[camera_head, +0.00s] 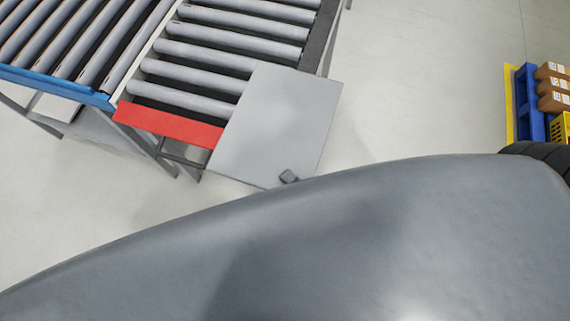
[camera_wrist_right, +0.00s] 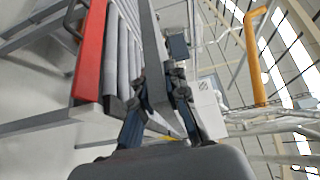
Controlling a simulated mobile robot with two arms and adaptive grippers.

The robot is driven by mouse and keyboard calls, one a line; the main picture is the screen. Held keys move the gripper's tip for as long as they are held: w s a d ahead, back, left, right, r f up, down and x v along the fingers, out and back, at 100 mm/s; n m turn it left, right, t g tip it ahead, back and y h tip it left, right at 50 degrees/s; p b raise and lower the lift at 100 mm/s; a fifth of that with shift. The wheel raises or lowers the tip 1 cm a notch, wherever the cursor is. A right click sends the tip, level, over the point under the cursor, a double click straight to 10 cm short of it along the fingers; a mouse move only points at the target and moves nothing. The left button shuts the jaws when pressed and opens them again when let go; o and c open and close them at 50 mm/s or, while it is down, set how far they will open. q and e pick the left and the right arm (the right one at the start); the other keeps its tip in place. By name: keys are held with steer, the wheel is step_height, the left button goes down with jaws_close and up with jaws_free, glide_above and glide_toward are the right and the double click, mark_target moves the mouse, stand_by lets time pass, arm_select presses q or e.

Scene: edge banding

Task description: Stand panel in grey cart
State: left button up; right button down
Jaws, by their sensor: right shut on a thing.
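The panel (camera_head: 280,115) is a flat light-grey board. In the head view it overlaps the right side of the roller conveyor's near end and reaches past it toward me. In the right wrist view, the right gripper (camera_wrist_right: 158,105) is shut on the panel, which shows as a narrow grey strip (camera_wrist_right: 152,50) between the fingers. The grey cart cannot be made out. My left gripper is not in view.
The roller conveyor (camera_head: 200,78) has a red end plate (camera_head: 168,125) beside the panel. A second conveyor with a blue edge (camera_head: 55,86) stands at left. A blue pallet (camera_head: 530,105) with cardboard boxes is at far right. The floor between is clear.

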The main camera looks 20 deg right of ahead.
steer(key=s+r+p, duration=0.1)
steer(key=s+d+r+p, duration=0.1)
steer(key=r, duration=0.1)
steer(key=shift+s+d+r+p, duration=0.15)
steer(key=shift+s+p, duration=0.25)
steer(key=shift+s+d+r, duration=0.25)
steer(key=shift+s+r, duration=0.1)
steer(key=shift+s, duration=0.15)
steer(key=shift+s+d+r, duration=0.25)
steer(key=shift+s+r, duration=0.05)
steer(key=shift+s, duration=0.15)
steer(key=shift+a, duration=0.1)
